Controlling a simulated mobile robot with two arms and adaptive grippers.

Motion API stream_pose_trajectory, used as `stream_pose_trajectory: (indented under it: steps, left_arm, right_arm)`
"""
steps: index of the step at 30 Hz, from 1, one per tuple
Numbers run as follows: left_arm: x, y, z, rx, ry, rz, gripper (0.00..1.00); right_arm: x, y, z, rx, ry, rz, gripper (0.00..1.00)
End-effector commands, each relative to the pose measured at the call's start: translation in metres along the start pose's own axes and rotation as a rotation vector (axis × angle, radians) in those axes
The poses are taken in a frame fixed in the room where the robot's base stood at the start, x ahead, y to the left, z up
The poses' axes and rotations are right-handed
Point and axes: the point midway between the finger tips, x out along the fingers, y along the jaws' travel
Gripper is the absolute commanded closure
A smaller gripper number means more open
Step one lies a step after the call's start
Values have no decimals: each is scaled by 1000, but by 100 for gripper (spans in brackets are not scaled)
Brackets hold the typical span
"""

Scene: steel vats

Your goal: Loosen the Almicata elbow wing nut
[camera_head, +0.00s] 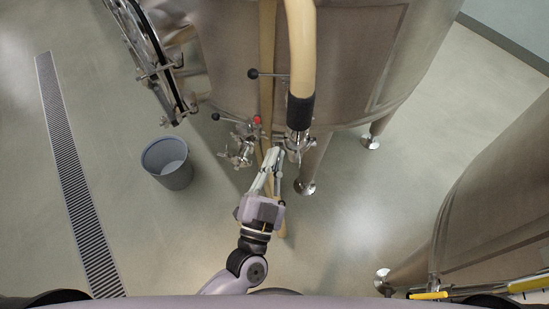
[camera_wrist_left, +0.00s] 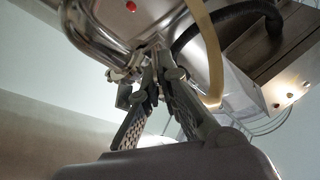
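A beige hose with a black sleeve (camera_head: 299,111) runs down to a steel fitting (camera_head: 297,140) low on the front of the large steel vat (camera_head: 225,60). I take this fitting for the Almicata elbow; the wing nut is too small to make out. My left gripper (camera_head: 273,153) reaches up from below, with its fingertips at the lower left of this fitting. In the left wrist view, the tips (camera_wrist_left: 157,68) come close together at steel fittings (camera_wrist_left: 128,70) under the vat. Whether they grip anything is hidden. My right gripper is out of view.
A second valve (camera_head: 240,150) with handles sits just left of the gripper. A grey bucket (camera_head: 167,163) stands on the floor at left, beside a long drain grate (camera_head: 75,180). Another vat (camera_head: 500,195) stands at right. The floor between the vats is clear.

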Motion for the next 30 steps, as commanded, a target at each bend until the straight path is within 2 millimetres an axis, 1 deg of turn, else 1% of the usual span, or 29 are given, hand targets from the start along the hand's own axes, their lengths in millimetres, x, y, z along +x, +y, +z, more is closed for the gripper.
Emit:
stream_pose_trajectory:
  steps: [9,14,20,30]
  left_arm:
    - [0,0,0,-4,-1,-1,100]
    - [-1,1,1,-39,-2,-15,100]
    - [-1,1,1,-144,-2,-59,100]
    - [-1,1,1,-379,-3,-158,100]
  right_arm:
    - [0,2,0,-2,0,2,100]
    - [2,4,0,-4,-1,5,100]
    - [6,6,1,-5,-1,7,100]
    - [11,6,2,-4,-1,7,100]
